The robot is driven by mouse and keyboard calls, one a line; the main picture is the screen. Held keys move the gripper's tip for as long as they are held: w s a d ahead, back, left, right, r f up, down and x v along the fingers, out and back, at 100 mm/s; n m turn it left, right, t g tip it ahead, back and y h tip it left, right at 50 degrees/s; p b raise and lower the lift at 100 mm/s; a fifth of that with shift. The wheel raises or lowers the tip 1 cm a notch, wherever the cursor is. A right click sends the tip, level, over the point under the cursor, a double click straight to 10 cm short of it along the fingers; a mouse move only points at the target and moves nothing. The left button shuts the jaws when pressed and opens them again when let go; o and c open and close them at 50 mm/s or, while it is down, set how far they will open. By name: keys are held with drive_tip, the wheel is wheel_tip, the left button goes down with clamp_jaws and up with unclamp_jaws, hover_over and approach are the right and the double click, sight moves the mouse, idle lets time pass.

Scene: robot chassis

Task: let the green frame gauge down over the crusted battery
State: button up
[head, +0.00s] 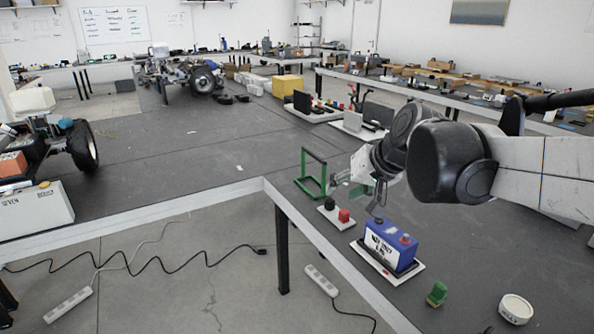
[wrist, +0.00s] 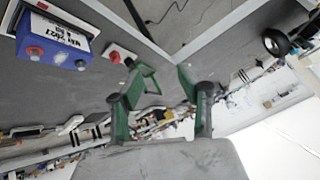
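The green frame gauge (head: 313,174) stands upright on the dark bench, left of my gripper (head: 358,190) in the head view. In the wrist view the frame (wrist: 149,79) shows beyond and between my green-padded fingers (wrist: 157,80). The fingers are apart with nothing visible held between them. The battery (head: 391,246) is a blue block with a white label and a red terminal, on a white base plate, to the right of and nearer than the gauge. It also shows upside down in the wrist view (wrist: 58,42).
A small base with a black and a red knob (head: 344,216) sits between gauge and battery. The bench edge (head: 335,257) runs close left of the battery. Clear bench lies left of the gauge.

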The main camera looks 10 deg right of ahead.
drive_tip(key=w+y, duration=0.2)
drive_tip(key=w, duration=1.1)
drive_tip(key=m+t+y, duration=0.3)
drive_tip(key=t+y, duration=0.1)
drive_tip(key=y, duration=0.1)
approach(315, 156)
drive_tip(key=shift+w+d+f+b+x, duration=0.15)
drive_tip(key=shift+b+x, duration=0.1)
drive_tip(key=shift+x, duration=1.6)
drive_tip(key=shift+w+d+f+b+x, duration=0.15)
drive_tip(key=shift+b+x, duration=0.15)
drive_tip(key=shift+x, duration=1.6)
drive_tip(key=shift+w+d+b+x, duration=0.15)
drive_tip(key=shift+b+x, duration=0.1)
drive_tip(key=shift+x, duration=1.6)
drive_tip(key=shift+s+r, duration=0.1)
drive_tip(key=shift+s, duration=0.1)
clamp_jaws()
